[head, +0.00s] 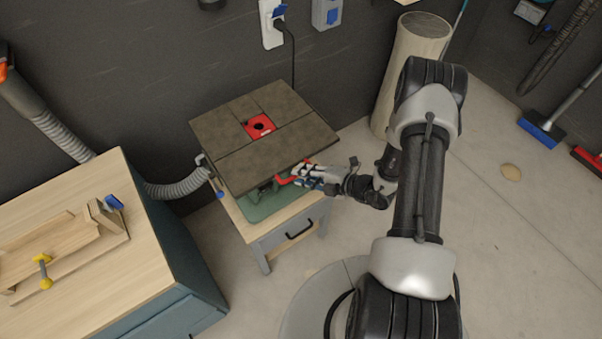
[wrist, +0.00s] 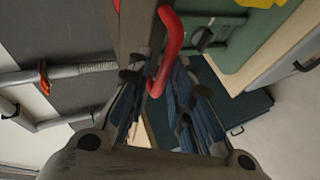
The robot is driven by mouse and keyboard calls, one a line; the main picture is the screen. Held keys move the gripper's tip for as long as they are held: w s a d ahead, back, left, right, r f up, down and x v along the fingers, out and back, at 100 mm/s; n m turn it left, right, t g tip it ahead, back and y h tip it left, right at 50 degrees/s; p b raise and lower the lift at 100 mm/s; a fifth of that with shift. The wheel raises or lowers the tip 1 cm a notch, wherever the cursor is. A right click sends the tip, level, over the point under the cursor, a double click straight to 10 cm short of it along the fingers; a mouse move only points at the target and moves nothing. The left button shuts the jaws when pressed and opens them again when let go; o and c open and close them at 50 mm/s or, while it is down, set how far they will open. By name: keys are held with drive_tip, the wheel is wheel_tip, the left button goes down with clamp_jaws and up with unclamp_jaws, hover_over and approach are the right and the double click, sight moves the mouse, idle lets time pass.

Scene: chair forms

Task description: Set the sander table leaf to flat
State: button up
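The sander table leaf (head: 225,134) is a dark brown square top, sloping in the head view, with a red insert (head: 259,126) around a black hole. A red handle (head: 287,180) shows below its front right edge, and it is large in the wrist view (wrist: 172,35). My gripper (head: 305,178) is at this handle, below the leaf's edge. In the wrist view its blue-padded fingers (wrist: 160,85) stand apart, with the bent end of the handle between them. I see no clear grip on it; the exact contact is hidden.
The machine stands on a green base (head: 268,206) on a wood-topped cabinet (head: 285,228). A grey hose (head: 180,187) runs to its left side. A workbench (head: 150,250) with wooden pieces stands at left. A pale cylinder (head: 405,60) stands behind right. Floor at right is mostly clear.

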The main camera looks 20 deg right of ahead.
drive_tip(key=v, duration=1)
drive_tip(key=shift+s+d, duration=0.2)
drive_tip(key=shift+d, duration=0.05)
drive_tip(key=shift+r, duration=0.15)
drive_tip(key=s+a+r+n+g+b, duration=0.35)
drive_tip(key=a+r+n, duration=0.3)
drive_tip(key=n, duration=0.55)
drive_tip(key=s+a+r+n+g+b, duration=0.2)
drive_tip(key=a+r+n+g, duration=0.3)
drive_tip(key=r+n, duration=0.45)
drive_tip(key=s+d+r+n+t+h+b, duration=0.1)
drive_tip(key=s+n, duration=0.5)
drive_tip(key=n, duration=0.7)
drive_tip(key=s+d+r+n+t+h+b, duration=0.1)
drive_tip(key=s+r+n+h+b, duration=0.3)
drive_tip(key=n, duration=0.9)
drive_tip(key=s+r+t+h, duration=0.1)
drive_tip(key=s+h, duration=0.1)
drive_tip(key=h, duration=0.1)
drive_tip(key=shift+d+h, duration=0.35)
drive_tip(key=shift+h, duration=0.05)
drive_tip(key=shift+t, duration=0.25)
